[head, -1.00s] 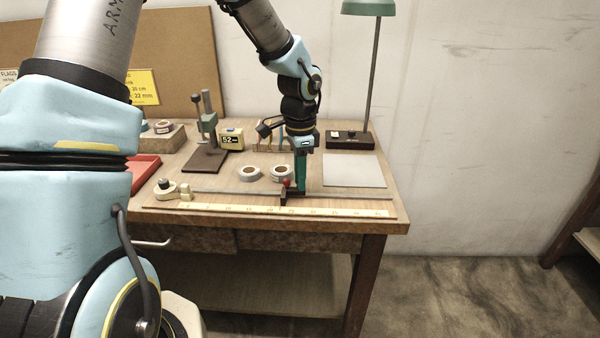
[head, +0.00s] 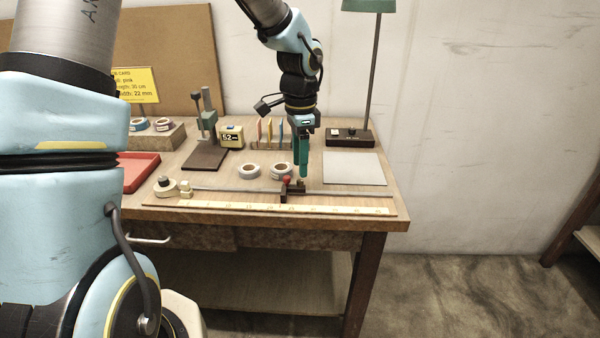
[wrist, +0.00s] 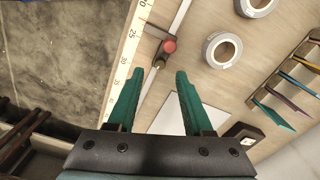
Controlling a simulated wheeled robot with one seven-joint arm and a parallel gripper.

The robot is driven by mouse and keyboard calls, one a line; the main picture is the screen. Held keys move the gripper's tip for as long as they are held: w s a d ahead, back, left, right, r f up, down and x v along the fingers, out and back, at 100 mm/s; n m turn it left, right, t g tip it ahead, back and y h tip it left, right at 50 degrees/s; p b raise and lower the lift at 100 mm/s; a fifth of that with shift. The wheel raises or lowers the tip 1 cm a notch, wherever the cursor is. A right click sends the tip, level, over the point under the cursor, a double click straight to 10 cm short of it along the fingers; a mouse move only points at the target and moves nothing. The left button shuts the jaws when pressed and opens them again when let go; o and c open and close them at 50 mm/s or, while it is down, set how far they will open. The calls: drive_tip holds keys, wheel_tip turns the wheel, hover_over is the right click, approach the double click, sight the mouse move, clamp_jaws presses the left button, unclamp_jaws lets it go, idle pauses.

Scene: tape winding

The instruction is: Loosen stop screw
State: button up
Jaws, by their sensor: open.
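The stop (head: 294,193) is a small dark block on the metal rail (head: 235,190) along the ruler. Its red knob, the stop screw (head: 287,181), stands on it; the red knob also shows in the wrist view (wrist: 169,46). A small brass-coloured part (wrist: 159,63) sits at the stop's near side in the wrist view. My gripper (head: 301,172) has green fingers pointing down, just above and right of the red knob. In the wrist view the fingers (wrist: 158,78) are apart with nothing between them, and the knob lies beyond their tips.
Two tape rolls (head: 249,171) lie behind the rail. A rack of coloured flags (head: 270,132), a lamp base (head: 350,138) and a pale sheet (head: 354,168) are farther back. The ruler (head: 285,207) runs along the front edge. A red tray (head: 139,172) is at left.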

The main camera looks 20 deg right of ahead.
sight(300, 180)
wheel_tip(300, 180, up, 7)
idle(0.3)
drive_tip(key=shift+f, duration=0.1)
drive_tip(key=s+a+f+n, duration=0.2)
drive_tip(key=a+n, duration=0.7)
drive_tip(key=a, duration=0.6)
drive_tip(key=s+a+f+n+t, duration=0.1)
drive_tip(key=s+a+f+n, duration=0.1)
drive_tip(key=a+n, duration=0.7)
drive_tip(key=a+f, duration=0.1)
drive_tip(key=a, duration=0.5)
drive_tip(key=shift+s+t, duration=0.25)
drive_tip(key=shift+t, duration=0.05)
